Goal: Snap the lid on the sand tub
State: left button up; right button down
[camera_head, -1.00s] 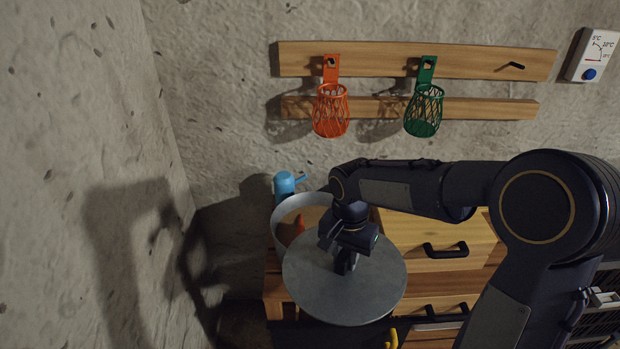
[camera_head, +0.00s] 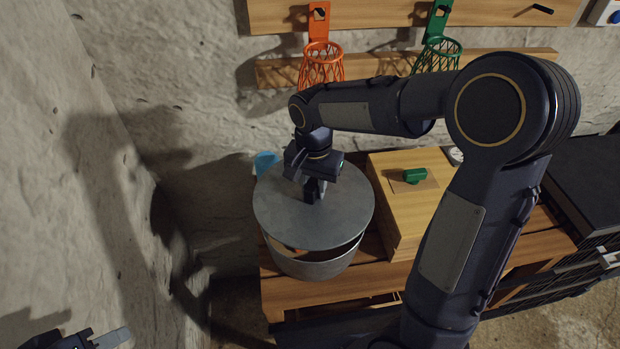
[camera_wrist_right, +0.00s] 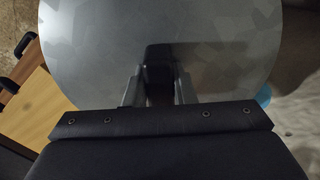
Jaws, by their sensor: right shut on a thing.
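The sand tub (camera_head: 313,265) is a round grey metal tub on the wooden bench. The lid (camera_head: 340,220) is a flat grey disc above it, covering most of its mouth. At the front a gap shows between lid and tub rim, with a bit of orange and sand colour inside. My right gripper (camera_head: 314,192) is shut on the lid's dark knob (camera_wrist_right: 160,68), which shows in the wrist view with the disc around it. Contact at the back rim is hidden. My left gripper (camera_head: 108,338) is only partly in view at the lower left corner.
A wooden box (camera_head: 400,210) with a green knob (camera_head: 414,176) stands right of the tub. A blue object (camera_head: 264,162) is behind the lid. Orange (camera_head: 322,65) and green (camera_head: 438,55) baskets hang on the wall. The bench (camera_head: 330,290) has bare slats in front.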

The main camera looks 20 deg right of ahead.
jog(key=shift+f+b, duration=2.15)
jog(key=shift+f, duration=0.8)
jog(key=shift+s+a, duration=0.1)
jog(key=shift+s, duration=0.05)
jog(key=shift+f, duration=0.1)
jog(key=c, duration=1.1)
grip_release()
jog(key=o, duration=0.5)
jog(key=shift+c, duration=0.2)
